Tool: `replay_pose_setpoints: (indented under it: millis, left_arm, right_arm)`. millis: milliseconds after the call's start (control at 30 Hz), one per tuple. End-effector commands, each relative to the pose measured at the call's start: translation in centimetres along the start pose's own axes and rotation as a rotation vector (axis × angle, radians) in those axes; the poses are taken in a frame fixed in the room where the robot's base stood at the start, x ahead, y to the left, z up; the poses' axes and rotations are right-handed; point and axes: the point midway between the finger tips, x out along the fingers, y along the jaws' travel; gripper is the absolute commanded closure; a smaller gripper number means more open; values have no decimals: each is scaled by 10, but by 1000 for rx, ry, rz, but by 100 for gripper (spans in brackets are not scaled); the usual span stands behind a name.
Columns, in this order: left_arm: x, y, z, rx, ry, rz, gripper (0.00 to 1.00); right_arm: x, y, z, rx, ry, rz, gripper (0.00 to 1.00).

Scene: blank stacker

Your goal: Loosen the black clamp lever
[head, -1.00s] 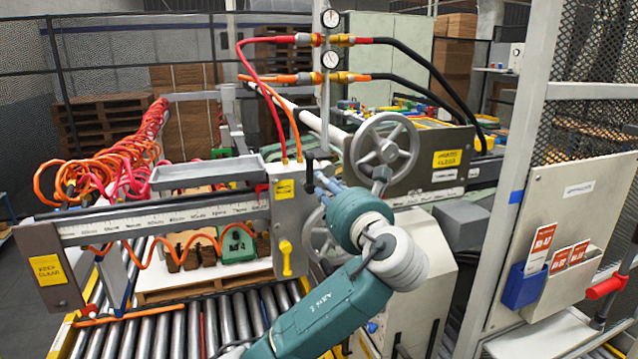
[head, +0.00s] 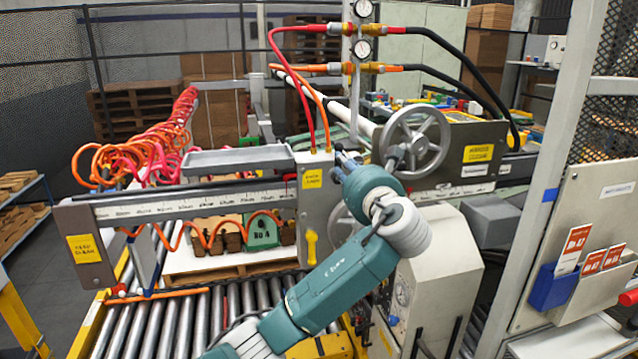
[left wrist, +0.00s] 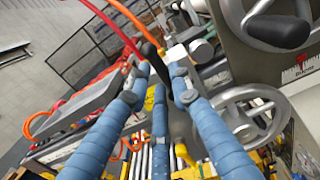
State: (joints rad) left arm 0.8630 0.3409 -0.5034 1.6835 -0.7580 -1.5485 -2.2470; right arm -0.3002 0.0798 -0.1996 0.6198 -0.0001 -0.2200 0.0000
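The black clamp lever (left wrist: 155,62) shows in the left wrist view as a dark bar between my fingertips. It belongs to the grey end block (head: 318,195) of the ruler beam, which has a yellow label and a yellow handle. In the head view the lever is mostly hidden by my gripper. My left gripper (head: 344,162) is at the block's upper right side. In the left wrist view its blue-sleeved fingers (left wrist: 160,72) are apart on either side of the lever; I cannot tell whether they touch it. My right gripper is not in view.
A grey handwheel (head: 415,140) stands just right of my gripper, and a second wheel (left wrist: 248,120) shows in the left wrist view. Red and orange hoses (head: 305,90) run down to the block. A roller conveyor (head: 180,320) lies below the beam.

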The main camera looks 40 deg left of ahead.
Motion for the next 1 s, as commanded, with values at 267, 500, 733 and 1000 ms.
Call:
replay_pose_setpoints:
  millis: [267, 500, 733, 1000]
  left_arm:
    - [20, 0, 0, 2, 1, 2, 79]
    - [38, 0, 0, -1, 1, 0, 79]
    - [39, 16, -4, -288, 4, 1, 79]
    - [40, 32, -15, -630, 1, 2, 79]
  right_arm:
    - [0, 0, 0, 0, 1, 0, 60]
    - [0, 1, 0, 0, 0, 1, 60]
    - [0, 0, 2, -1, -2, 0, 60]
    - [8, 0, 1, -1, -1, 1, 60]
